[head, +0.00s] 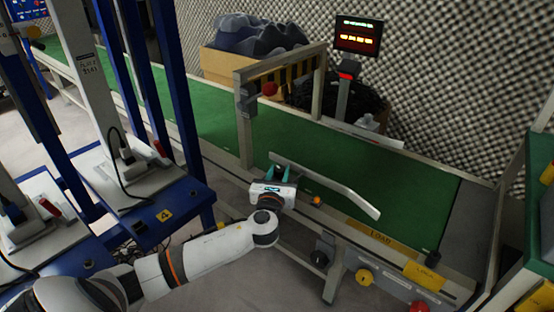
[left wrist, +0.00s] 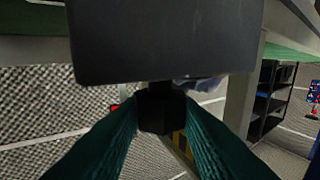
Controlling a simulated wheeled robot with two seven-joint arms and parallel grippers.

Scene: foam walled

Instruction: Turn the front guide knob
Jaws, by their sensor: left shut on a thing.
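My left gripper (head: 280,174) is at the conveyor's near edge, by the left end of the pale guide rail (head: 335,187). In the left wrist view its teal fingers (left wrist: 163,118) are shut on a black knob (left wrist: 161,108), one finger on each side. The knob sits on a short stem against a dark flat plate (left wrist: 165,40). In the head view the knob is hidden by the gripper, and its turn angle cannot be told. My right gripper is not in view.
The green conveyor belt (head: 210,110) runs behind the gripper under a grey frame (head: 243,125). An orange ball-shaped knob (head: 316,200) is just right of the gripper. Black (head: 322,258) and yellow (head: 364,277) knobs are lower right. A blue workstation (head: 170,200) stands left.

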